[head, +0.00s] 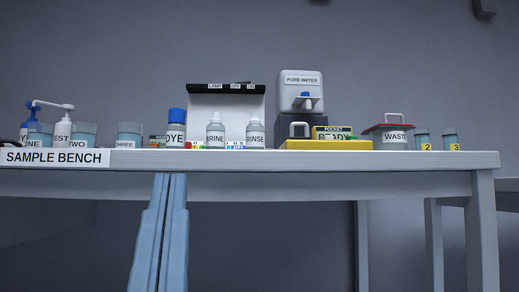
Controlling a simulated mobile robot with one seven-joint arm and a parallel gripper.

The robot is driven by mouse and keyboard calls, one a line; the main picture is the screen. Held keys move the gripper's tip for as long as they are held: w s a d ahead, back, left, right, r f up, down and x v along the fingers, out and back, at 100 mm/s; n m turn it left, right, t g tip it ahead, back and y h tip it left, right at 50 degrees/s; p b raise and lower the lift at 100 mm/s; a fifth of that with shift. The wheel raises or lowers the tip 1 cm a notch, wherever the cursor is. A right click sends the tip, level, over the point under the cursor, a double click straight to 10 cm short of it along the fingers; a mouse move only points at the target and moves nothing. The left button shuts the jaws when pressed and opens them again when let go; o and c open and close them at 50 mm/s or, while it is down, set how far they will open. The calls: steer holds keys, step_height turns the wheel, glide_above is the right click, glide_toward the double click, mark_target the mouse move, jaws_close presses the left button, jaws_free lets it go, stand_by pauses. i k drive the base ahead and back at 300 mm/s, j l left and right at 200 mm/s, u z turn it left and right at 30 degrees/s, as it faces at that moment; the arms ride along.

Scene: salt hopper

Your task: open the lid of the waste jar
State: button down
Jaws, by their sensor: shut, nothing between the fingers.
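The waste jar (395,145) stands on the right part of the bench. It is a squat, clear-looking jar with a white WASTE label. Its lid (385,128), dark with a reddish edge, lies across the top and covers the mouth. A pale arched handle (394,115) stands up from the lid. The lid looks closed, and its left edge juts out past the jar.
A yellow tray (325,145) stands left of the jar, and small numbered beakers (423,140) stand close on its right. A pure water dispenser (300,95) is behind. Bottles crowd the left.

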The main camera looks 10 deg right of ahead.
mark_target(386, 115)
steer(key=z, duration=1.1)
